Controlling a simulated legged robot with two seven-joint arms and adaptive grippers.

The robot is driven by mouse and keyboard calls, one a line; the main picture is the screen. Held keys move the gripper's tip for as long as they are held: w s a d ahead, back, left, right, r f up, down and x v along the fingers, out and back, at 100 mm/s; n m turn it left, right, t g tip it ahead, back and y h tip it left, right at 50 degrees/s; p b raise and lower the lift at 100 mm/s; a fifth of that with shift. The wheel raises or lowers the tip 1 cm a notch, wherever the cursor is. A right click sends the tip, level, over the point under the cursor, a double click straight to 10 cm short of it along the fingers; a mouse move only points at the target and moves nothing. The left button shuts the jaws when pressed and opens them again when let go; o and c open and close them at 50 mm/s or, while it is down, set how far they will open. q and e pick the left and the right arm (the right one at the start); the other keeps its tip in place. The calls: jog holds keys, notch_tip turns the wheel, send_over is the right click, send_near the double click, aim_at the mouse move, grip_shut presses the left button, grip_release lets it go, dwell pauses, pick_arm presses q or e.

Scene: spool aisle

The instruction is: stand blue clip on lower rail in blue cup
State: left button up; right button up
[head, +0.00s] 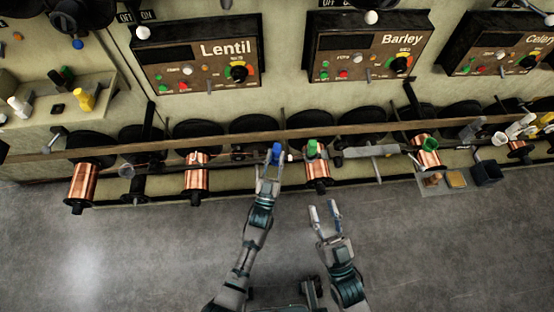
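A small blue clip (277,152) shows in the head view just below the long upper rail (215,143), near the middle. My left gripper (271,165) reaches up to it, with its fingertips at the clip's lower end. I cannot tell whether the fingers grip it or only stand around it. My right gripper (323,211) is open and empty over the grey floor, lower and to the right.
Copper spools (82,184) hang along the rail, one with a green piece (312,147) at its top. A dark blue open box (487,171) and pale cups (501,138) are at the right. Control panels (200,50) stand behind. The floor (430,250) in front is clear.

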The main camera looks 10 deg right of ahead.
pick_arm(q)
jog(key=o, duration=0.5)
jog(key=shift+c, duration=0.2)
jog(key=v, duration=1.2)
